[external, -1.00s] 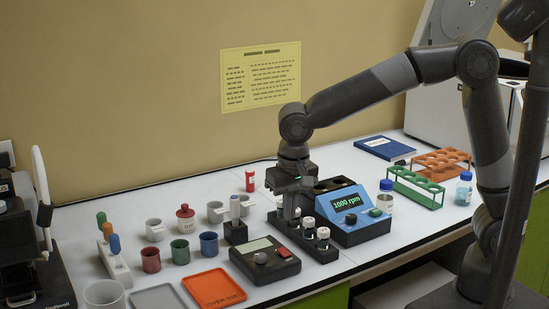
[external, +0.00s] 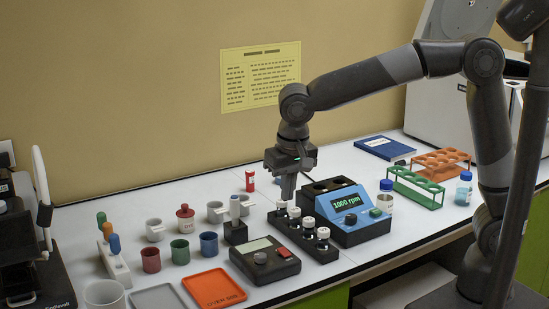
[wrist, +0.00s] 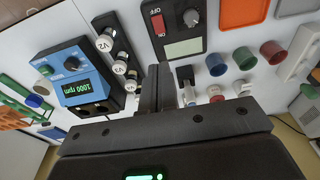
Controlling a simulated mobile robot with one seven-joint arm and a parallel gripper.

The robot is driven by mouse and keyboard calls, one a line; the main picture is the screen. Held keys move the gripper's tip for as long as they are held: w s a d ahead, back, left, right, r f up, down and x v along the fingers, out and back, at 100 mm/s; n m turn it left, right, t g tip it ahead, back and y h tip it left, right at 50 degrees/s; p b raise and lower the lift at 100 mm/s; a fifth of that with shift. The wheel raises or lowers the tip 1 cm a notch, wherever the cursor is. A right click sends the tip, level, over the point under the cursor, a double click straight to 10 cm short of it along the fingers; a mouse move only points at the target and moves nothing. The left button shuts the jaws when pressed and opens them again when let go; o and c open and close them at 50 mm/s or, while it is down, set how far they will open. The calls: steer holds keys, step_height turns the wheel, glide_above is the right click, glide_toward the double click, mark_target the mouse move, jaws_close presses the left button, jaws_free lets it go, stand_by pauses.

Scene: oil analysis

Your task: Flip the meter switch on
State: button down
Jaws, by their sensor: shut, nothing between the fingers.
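The meter (external: 262,262) is a low black box with a pale display and a dark knob, at the front of the bench. Its red switch (external: 284,252) is on the right of its top. In the wrist view the meter (wrist: 180,47) is at the top, with the red switch (wrist: 158,24) between OFF and ON labels. I cannot tell its tilt clearly. My gripper (external: 288,196) is shut and empty, pointing down behind the meter and the vial rack. Its closed fingers show in the wrist view (wrist: 163,72), apart from the switch.
A black rack of white-capped vials (external: 302,231) stands just right of the meter. A blue 1000 rpm device (external: 362,228) is behind it. A black holder (external: 235,233) and coloured cups (external: 180,250) stand left. An orange tray (external: 214,289) lies in front.

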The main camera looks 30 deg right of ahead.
mark_target(282, 248)
steer(key=f, duration=0.4)
steer(key=w+f, duration=0.1)
steer(key=f, duration=0.9)
steer(key=shift+w, duration=0.4)
